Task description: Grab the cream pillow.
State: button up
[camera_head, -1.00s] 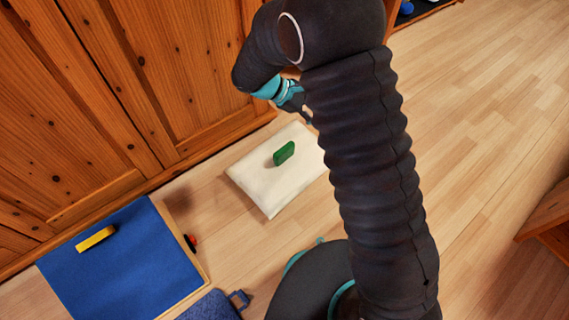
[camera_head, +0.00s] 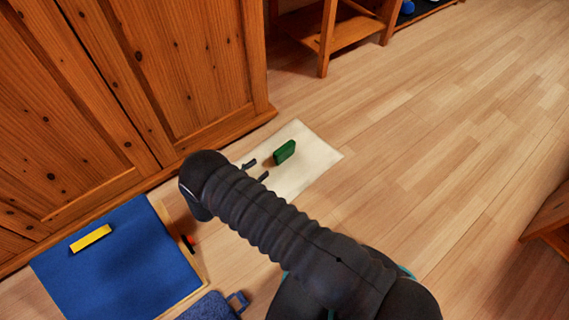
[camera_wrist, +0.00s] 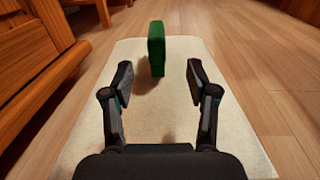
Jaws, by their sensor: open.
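The cream pillow (camera_head: 312,153) lies flat on the wooden floor near the wardrobe, its near part hidden behind my arm in the head view. A green block (camera_head: 285,151) stands on the pillow. My gripper (camera_head: 256,171) is open, its two fingers over the near-left part of the pillow. In the wrist view the pillow (camera_wrist: 182,108) fills the middle, and the open fingers of my gripper (camera_wrist: 160,72) are spread wide above it. The green block (camera_wrist: 157,48) stands beyond the fingertips, between their lines. Nothing is between the fingers; whether they touch the pillow I cannot tell.
A wooden wardrobe (camera_head: 180,75) stands close along the left and back. A blue mat (camera_head: 125,270) with a yellow block (camera_head: 91,238) lies at the left. A blue item with a handle (camera_head: 212,307) is at the bottom. Open floor (camera_head: 440,150) lies to the right.

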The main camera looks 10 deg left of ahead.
aim_at(275, 157)
jog(key=x, duration=0.8)
jog(key=shift+w+f, duration=0.15)
jog(key=shift+f, duration=0.05)
jog(key=shift+f+x, duration=0.15)
jog(key=shift+x, duration=1.2)
jog(key=shift+f+x, duration=0.2)
jog(key=shift+x, duration=1.15)
jog(key=shift+w+a, duration=0.1)
jog(key=shift+a, duration=0.1)
grip_shut()
